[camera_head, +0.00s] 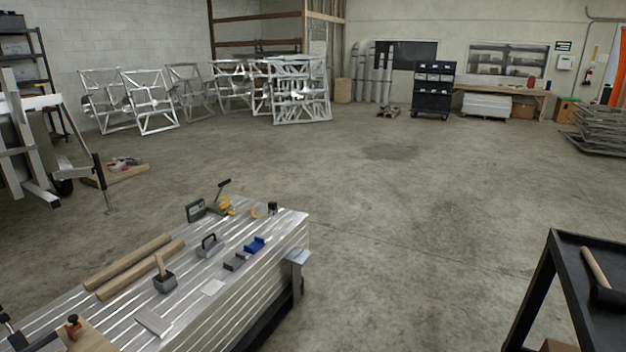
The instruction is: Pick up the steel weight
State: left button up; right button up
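A metal block with a loop handle (209,246), which looks like the steel weight, stands upright on the ribbed aluminium table (262,304) at the lower left. A small dark cylinder (272,208) stands near the table's far right corner; I cannot tell whether it is a weight too. Neither of my grippers is in view, and nothing touches the handled block.
A black cart (605,318) with a mallet stands at right. Open concrete floor (400,220) lies between.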

aim_at(207, 249)
jog(key=i+u, duration=0.1)
jog(key=i, duration=0.6)
jog(key=i+l, duration=0.15)
jog(key=i, duration=0.55)
jog(key=i+l+u, duration=0.1)
jog(key=i+u, duration=0.35)
jog(key=i+l+u, duration=0.2)
jog(key=i+u, duration=0.2)
jog(key=i+l+u, duration=0.25)
jog(key=u, duration=0.2)
jog(key=i+l+u, duration=0.3)
jog(key=l, duration=0.3)
jog(key=i+l+u, duration=0.15)
jog(key=l, duration=0.2)
